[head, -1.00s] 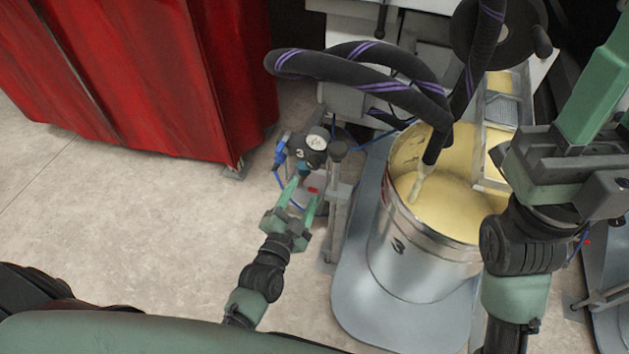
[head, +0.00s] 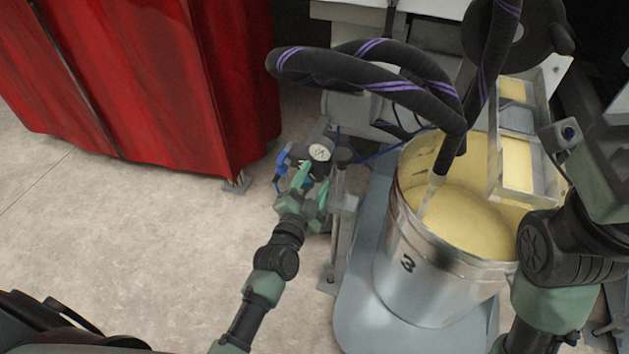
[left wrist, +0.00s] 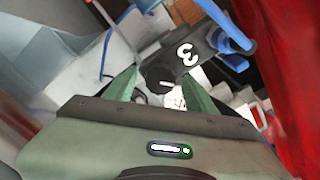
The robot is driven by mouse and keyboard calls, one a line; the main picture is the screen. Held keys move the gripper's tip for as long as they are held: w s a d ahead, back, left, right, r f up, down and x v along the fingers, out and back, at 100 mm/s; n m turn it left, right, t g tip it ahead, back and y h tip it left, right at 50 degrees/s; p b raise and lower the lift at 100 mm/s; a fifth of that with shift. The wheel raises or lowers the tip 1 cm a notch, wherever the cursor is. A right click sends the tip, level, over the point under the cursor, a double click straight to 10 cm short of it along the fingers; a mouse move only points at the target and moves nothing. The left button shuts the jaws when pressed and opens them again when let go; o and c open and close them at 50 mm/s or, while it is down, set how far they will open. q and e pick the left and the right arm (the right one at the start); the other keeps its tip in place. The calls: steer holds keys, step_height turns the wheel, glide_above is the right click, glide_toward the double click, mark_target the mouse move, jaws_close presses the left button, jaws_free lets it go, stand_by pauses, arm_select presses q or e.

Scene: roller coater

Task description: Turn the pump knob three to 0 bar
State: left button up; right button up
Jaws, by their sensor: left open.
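The pump unit marked 3 (left wrist: 185,52) is a black block; in the head view its round pressure gauge (head: 319,152) faces up. A round black knob (left wrist: 160,80) with a white mark sits on it in the left wrist view. My left gripper (head: 314,186) is open, its two green fingers on either side of the knob. I cannot tell whether they touch it. In the head view the gripper and its fingers hide the knob. My right arm (head: 575,245) stands at the right edge, its fingers out of frame.
A metal bucket marked 3 (head: 400,270) with yellow fluid stands right of the pump unit on a grey base. Black hoses (head: 365,75) arch above. A red curtain (head: 130,80) hangs at left.

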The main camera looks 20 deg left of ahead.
arm_select(q)
steer(key=shift+c, duration=0.2)
jaws_close()
